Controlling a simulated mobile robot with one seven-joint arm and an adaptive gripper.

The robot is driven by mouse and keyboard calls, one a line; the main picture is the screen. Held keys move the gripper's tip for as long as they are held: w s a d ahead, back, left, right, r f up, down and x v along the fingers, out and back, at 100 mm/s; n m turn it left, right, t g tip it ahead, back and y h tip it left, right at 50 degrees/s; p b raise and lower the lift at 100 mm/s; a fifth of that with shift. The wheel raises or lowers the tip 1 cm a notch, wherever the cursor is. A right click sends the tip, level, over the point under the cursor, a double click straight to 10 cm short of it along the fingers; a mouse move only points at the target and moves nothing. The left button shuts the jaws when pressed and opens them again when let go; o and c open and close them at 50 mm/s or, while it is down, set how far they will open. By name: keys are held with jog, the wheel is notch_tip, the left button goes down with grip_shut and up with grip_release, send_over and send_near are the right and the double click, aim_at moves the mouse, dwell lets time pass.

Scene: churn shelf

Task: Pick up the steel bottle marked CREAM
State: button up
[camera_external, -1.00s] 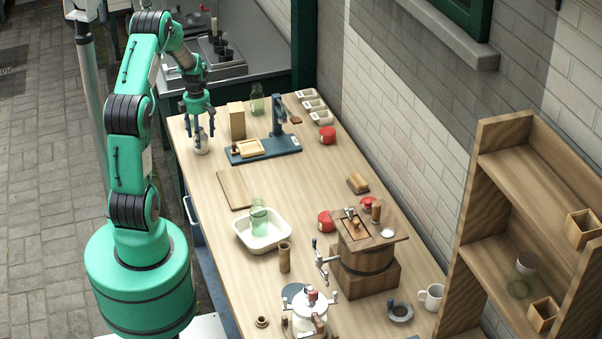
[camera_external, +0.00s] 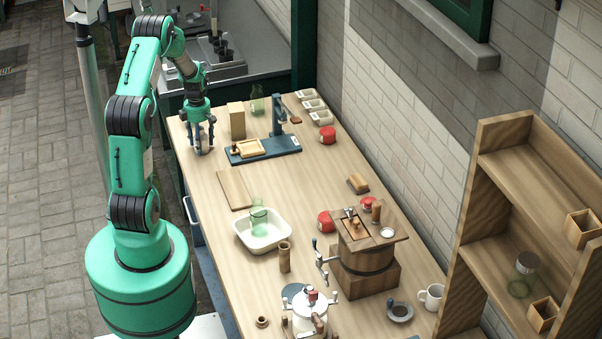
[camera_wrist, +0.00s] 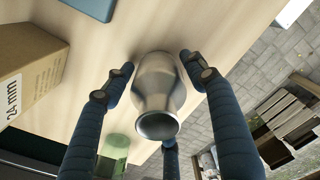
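A steel bottle (camera_wrist: 157,85) with a round open mouth shows in the middle of the wrist view. No CREAM marking is visible on the side shown. My gripper (camera_wrist: 158,62) has its blue fingers around the bottle, one on each side and another below it in the picture. The side fingers look close to the bottle but not closed on it. In the external view my gripper (camera_external: 203,150) is low over the table's far left end, and its fingers hide most of the bottle.
A cardboard box (camera_wrist: 30,70) marked 24 mm is close on the left in the wrist view. A blue stand (camera_external: 262,148) is right of my gripper. A green glass jar (camera_wrist: 115,148) is nearby. The table's left edge is close.

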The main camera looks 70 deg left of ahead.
jog(key=c, duration=1)
jog(key=shift+r, duration=0.15)
jog(key=shift+r, duration=0.55)
jog(key=shift+s+d+r+p, duration=0.15)
jog(key=shift+d+r+p, duration=0.1)
jog(key=shift+r, duration=0.35)
jog(key=shift+s+d+r+p, duration=0.15)
jog(key=shift+r+p, duration=0.1)
jog(key=shift+r, duration=0.3)
jog(key=s+d, duration=0.2)
jog(key=d, duration=0.2)
jog(key=s+d+r+p, duration=0.1)
jog(key=s+d, duration=0.2)
jog(key=d, duration=0.1)
jog(key=s+d, duration=0.2)
jog(key=d, duration=0.3)
jog(key=shift+s+r, duration=0.15)
jog(key=shift+s, duration=0.1)
